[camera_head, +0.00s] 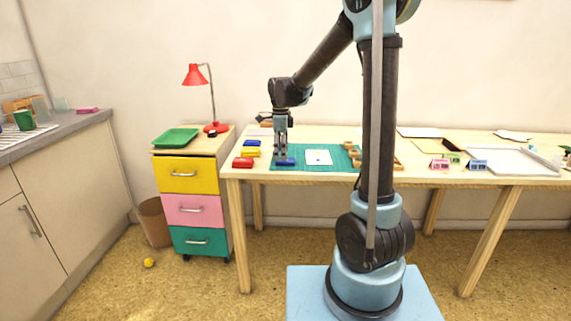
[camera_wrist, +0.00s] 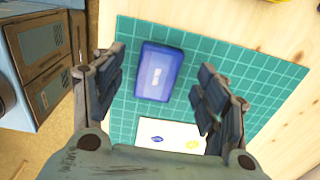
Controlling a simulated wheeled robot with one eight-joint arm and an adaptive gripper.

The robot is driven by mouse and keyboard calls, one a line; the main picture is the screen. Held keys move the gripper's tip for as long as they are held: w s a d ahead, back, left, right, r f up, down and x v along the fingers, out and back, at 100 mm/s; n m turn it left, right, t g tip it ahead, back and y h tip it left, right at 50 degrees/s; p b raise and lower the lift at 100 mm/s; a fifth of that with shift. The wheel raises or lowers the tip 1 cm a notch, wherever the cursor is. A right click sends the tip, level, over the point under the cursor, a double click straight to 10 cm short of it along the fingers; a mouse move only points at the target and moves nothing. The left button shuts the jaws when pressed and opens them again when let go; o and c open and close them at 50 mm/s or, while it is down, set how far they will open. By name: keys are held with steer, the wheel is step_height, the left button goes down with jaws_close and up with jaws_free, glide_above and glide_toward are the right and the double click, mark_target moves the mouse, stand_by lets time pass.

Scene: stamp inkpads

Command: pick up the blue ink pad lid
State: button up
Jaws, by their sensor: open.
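The blue ink pad lid (camera_wrist: 159,72) is a blue rectangular block with a small pale label on top. It lies on the green cutting mat (camera_wrist: 125,28), and in the head view it shows (camera_head: 285,162) near the mat's left front corner. My gripper (camera_wrist: 162,75) is open above it, with one finger to each side of the lid in the wrist view. In the head view my gripper (camera_head: 281,154) points down just over the lid. No contact with the lid shows. I cannot tell whether a pad base lies under the lid.
A white card (camera_head: 319,157) with small coloured prints lies on the mat beside the lid. Red (camera_head: 243,162), yellow (camera_head: 250,152) and blue (camera_head: 252,143) pads stand left of the mat. Wooden pieces (camera_head: 353,153) lie right of the card. A drawer cabinet (camera_head: 188,170) stands left of the table.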

steer(key=shift+f, duration=1.4)
steer(key=c, duration=0.9)
steer(key=shift+r, duration=0.1)
